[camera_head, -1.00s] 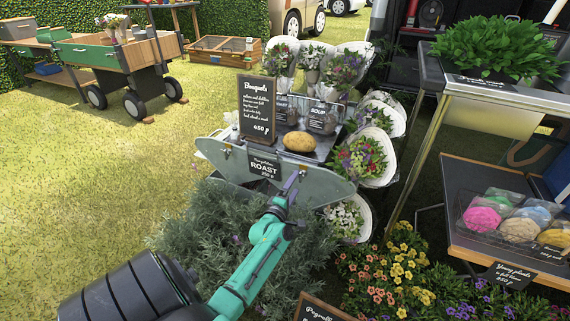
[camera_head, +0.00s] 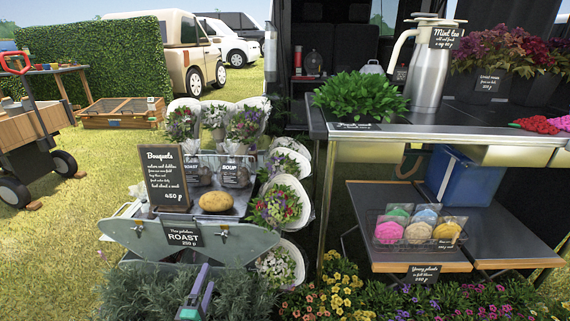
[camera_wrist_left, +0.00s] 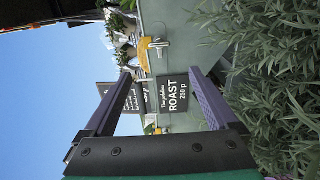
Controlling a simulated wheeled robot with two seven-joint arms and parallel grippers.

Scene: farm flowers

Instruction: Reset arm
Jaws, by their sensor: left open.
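My left gripper (camera_head: 196,291) is at the bottom of the head view, in front of the flower stand and over the grey-green bushes. In the left wrist view its two purple fingers (camera_wrist_left: 165,92) are spread apart with nothing between them. Beyond them are the ROAST sign (camera_wrist_left: 174,97) and the stand's grey front panel (camera_wrist_left: 180,30). In the head view the same sign (camera_head: 186,236) hangs on the panel (camera_head: 130,233). My right gripper is in neither view.
A potato (camera_head: 215,203) lies on the stand beside the Bouquets board (camera_head: 165,178). Wrapped bouquets (camera_head: 283,202) line its right side. A metal-topped table (camera_head: 440,127) with a silver jug (camera_head: 430,65) stands right. A low table (camera_head: 372,262) holds colourful bundles.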

